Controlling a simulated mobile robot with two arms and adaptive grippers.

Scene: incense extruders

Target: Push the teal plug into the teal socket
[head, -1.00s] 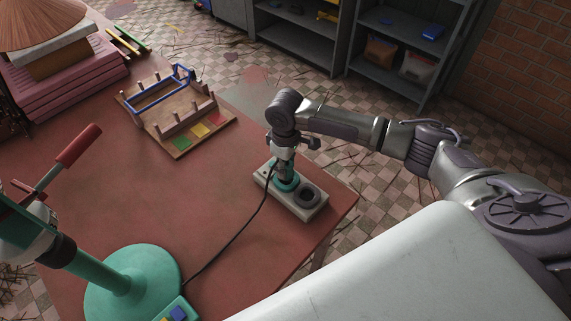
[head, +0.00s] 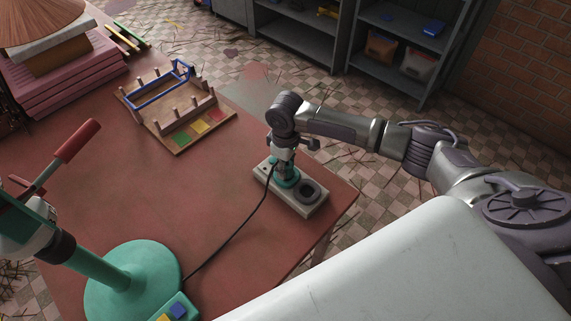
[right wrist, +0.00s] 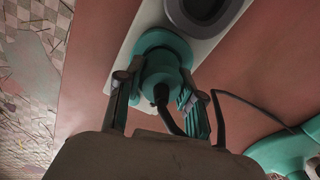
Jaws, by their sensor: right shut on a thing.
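My right gripper (head: 285,168) points down over the grey-white socket block (head: 312,206) near the table's right corner. It is shut on the teal plug (right wrist: 161,72), whose black cable shows between the fingers in the right wrist view. The teal socket (right wrist: 152,40) is a teal ring in the block, right at the plug's end. The plug is upright and lined up with the ring. The gripper hides much of the plug and socket in the head view, and I cannot tell how deep the plug sits. My left gripper is not in view.
A dark round socket (head: 308,192) sits beside the teal one. The black cable (head: 225,246) runs to a teal-based press (head: 130,290) with a red-handled lever (head: 77,141). A wooden rack (head: 178,137) stands farther back. The table's middle (head: 190,205) is clear.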

